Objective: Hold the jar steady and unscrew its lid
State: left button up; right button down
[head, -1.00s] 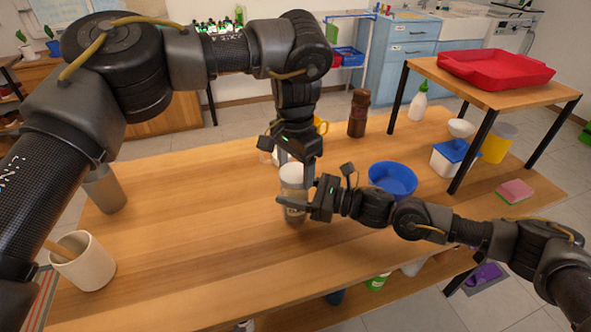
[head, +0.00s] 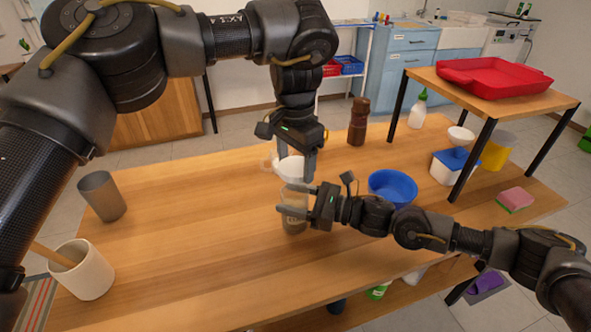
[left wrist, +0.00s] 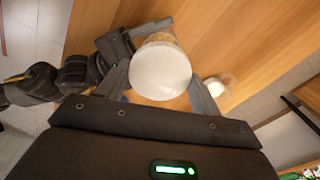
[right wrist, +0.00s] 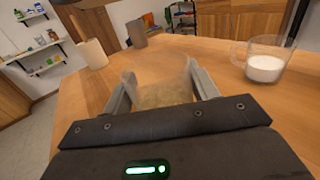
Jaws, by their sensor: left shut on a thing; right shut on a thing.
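The clear jar (head: 294,198) with tan contents stands at the middle of the table. My right gripper (head: 296,203) is shut on its body from the right; the jar (right wrist: 165,92) sits between both fingers in the right wrist view. My left gripper (head: 293,172) points down from above and is shut on the white round lid (head: 289,166). The lid (left wrist: 160,72) fills the space between its fingers in the left wrist view, with part of the jar behind it. No lid shows on the jar's top in the right wrist view. The gap's size is unclear.
A clear mug with white contents (right wrist: 264,60) stands close by. A blue bowl (head: 392,186) and brown bottle (head: 358,122) stand right and behind. A metal cup (head: 102,195) and cream pot (head: 82,270) stand left. A small raised shelf (head: 500,98) is at right. The front-middle table is clear.

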pick_arm(q)
jog(key=shift+r, duration=0.55)
pick_arm(e)
jog(key=shift+f, duration=0.15)
jog(key=shift+c, duration=1.8)
grip_release()
pick_arm(q)
notch_tip(320, 180, down, 2)
jog(key=shift+f+b, duration=0.25)
jog(key=shift+b, duration=0.95)
pick_arm(e)
jog(key=v, duration=1.1)
jog(key=shift+w, duration=0.1)
jog(key=shift+d, duration=0.5)
